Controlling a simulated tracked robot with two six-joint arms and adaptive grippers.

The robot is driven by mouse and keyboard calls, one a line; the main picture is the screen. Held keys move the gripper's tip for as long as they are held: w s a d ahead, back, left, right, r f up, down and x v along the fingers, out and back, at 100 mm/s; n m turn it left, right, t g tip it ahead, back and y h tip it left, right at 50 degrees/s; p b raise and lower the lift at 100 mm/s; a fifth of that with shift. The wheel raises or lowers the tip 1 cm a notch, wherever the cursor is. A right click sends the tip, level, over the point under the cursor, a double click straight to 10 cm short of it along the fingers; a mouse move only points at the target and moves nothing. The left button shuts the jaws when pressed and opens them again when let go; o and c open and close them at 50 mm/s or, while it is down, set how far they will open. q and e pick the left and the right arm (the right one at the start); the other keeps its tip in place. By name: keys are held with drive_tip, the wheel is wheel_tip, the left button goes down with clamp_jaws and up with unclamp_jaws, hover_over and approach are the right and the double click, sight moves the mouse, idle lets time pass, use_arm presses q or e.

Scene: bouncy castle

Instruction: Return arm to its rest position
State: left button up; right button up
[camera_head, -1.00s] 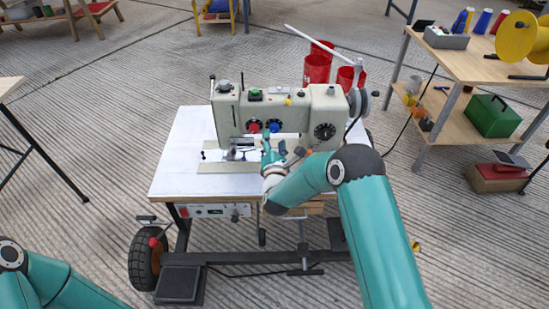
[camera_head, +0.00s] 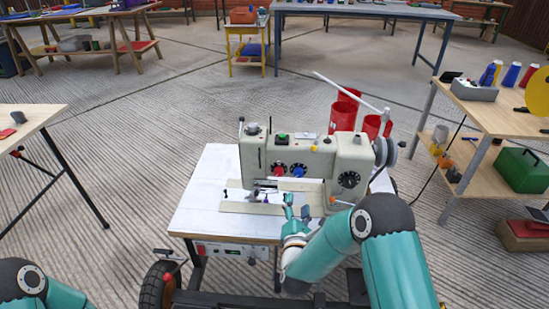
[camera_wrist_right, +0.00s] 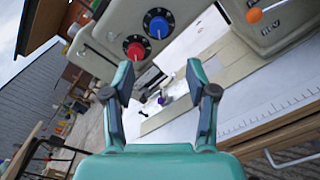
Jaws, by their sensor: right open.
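My right arm reaches up from the lower right in the head view. Its gripper (camera_head: 297,212) is over the front edge of the sewing table (camera_head: 205,210), in front of the sewing machine (camera_head: 300,160). In the right wrist view the right gripper's two fingers (camera_wrist_right: 160,95) stand apart with nothing between them. The machine's red and blue dials (camera_wrist_right: 147,35) and the white tabletop lie beyond the fingers. My left arm shows only as a teal link at the lower left of the head view. Its gripper is out of view.
Red thread cones (camera_head: 344,112) stand behind the machine. A wooden workbench (camera_head: 500,120) with a green box (camera_head: 522,170) is at the right. Another table (camera_head: 30,120) is at the left.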

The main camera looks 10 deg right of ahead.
drive_tip(key=shift+d, duration=0.1)
drive_tip(key=s+d+f+g, duration=0.2)
drive_tip(key=d+f, duration=0.2)
drive_tip(key=d, duration=0.1)
drive_tip(key=s+a+f+m+g+y, duration=0.4)
drive_tip(key=s+f+m, duration=0.3)
drive_tip(key=s+f, duration=0.4)
drive_tip(key=s+a+f+m+g+y, duration=0.2)
drive_tip(key=s+a+m+g, duration=0.15)
drive_tip(key=s+m, duration=0.3)
drive_tip(key=s+a+f+m+g+y, duration=0.1)
drive_tip(key=s+a+f+m+g, duration=0.2)
drive_tip(key=s+m, duration=0.35)
drive_tip(key=s+a+f+m+g+y, duration=0.1)
drive_tip(key=s+f+m+g+y, duration=0.1)
drive_tip(key=s+m+g, duration=0.35)
wheel_tip(320, 180, up, 26)
drive_tip(key=s+t+p, duration=0.1)
drive_tip(key=p, duration=2.4)
drive_tip(key=shift+s+f+p, duration=0.25)
drive_tip(key=shift+s+p, duration=0.05)
drive_tip(key=shift+s, duration=0.1)
